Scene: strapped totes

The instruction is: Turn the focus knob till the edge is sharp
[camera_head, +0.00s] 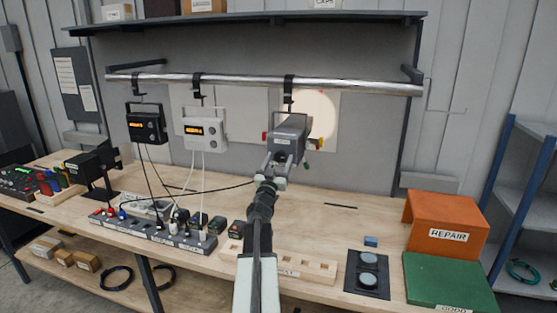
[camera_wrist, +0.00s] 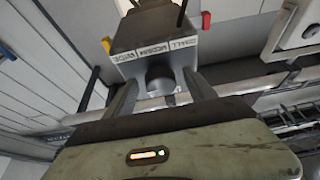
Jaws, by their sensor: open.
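A grey spotlight box (camera_head: 288,128) hangs from the rail by a black clamp, with red, yellow and green tabs at its sides. It fills the top middle of the wrist view (camera_wrist: 155,30), with a row of white labels on its near face. A short dark round knob (camera_wrist: 161,78) sticks out below the labels. My gripper (camera_head: 279,160) is open at the box; in the wrist view its two fingers (camera_wrist: 162,88) stand on either side of the knob. I cannot tell whether they touch it. A pale light disc (camera_head: 322,115) shows on the panel behind; its edge looks fairly soft.
A metal rail (camera_head: 255,80) runs above the bench. A black unit (camera_head: 146,126) and a white unit (camera_head: 205,131) hang left, with cables below. A power strip (camera_head: 180,240) and a wooden holder (camera_head: 310,268) lie on the bench. An orange REPAIR box (camera_head: 447,222) stands right.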

